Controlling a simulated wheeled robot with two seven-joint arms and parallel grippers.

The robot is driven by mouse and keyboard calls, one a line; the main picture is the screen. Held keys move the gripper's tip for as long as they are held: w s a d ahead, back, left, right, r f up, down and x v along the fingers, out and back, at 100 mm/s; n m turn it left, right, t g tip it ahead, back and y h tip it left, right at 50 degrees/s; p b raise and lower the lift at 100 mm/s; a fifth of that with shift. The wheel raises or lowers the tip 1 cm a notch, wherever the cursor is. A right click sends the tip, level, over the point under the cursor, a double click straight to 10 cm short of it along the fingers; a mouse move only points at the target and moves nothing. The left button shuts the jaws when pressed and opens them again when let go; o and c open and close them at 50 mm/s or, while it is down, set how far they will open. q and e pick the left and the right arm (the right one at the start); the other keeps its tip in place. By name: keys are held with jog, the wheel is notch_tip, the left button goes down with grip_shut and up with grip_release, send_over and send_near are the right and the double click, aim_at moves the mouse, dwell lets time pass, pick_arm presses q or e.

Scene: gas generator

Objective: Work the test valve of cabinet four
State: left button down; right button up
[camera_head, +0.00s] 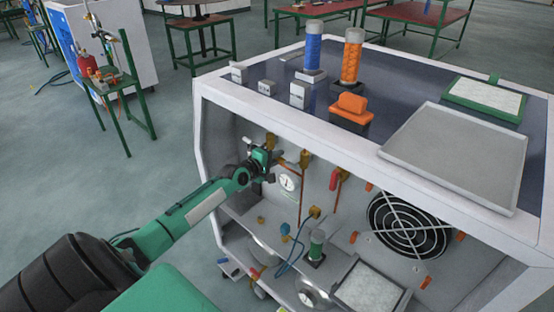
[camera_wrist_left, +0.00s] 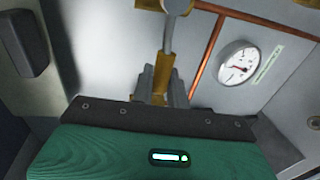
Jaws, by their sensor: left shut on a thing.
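My left gripper (camera_head: 272,162) reaches into the open front of the white cabinet (camera_head: 215,92), at its upper left inside. In the left wrist view the gripper's grey fingers (camera_wrist_left: 160,88) are shut on a brass-coloured valve part (camera_wrist_left: 162,68). A grey stem (camera_wrist_left: 169,32) rises above it. In the head view the gripper hides much of this spot, and brass fittings (camera_head: 305,158) show beside it. I cannot read a cabinet number or tell the valve's setting. My right gripper is not in view.
A round gauge (camera_head: 288,182), copper pipes, a red-handled valve (camera_head: 335,180) and a black fan (camera_head: 410,224) sit to the right inside. A grey tray (camera_head: 455,155) and orange block (camera_head: 350,106) are on top.

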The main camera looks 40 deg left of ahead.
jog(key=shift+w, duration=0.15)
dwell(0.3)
pick_arm(q)
jog(key=c, duration=1.5)
grip_release()
jog(key=shift+f, duration=0.1)
jog(key=shift+o, duration=0.2)
jog(key=v, duration=1.3)
jog(key=shift+s, duration=0.4)
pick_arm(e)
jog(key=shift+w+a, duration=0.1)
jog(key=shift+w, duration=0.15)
pick_arm(q)
jog(key=shift+a, duration=0.1)
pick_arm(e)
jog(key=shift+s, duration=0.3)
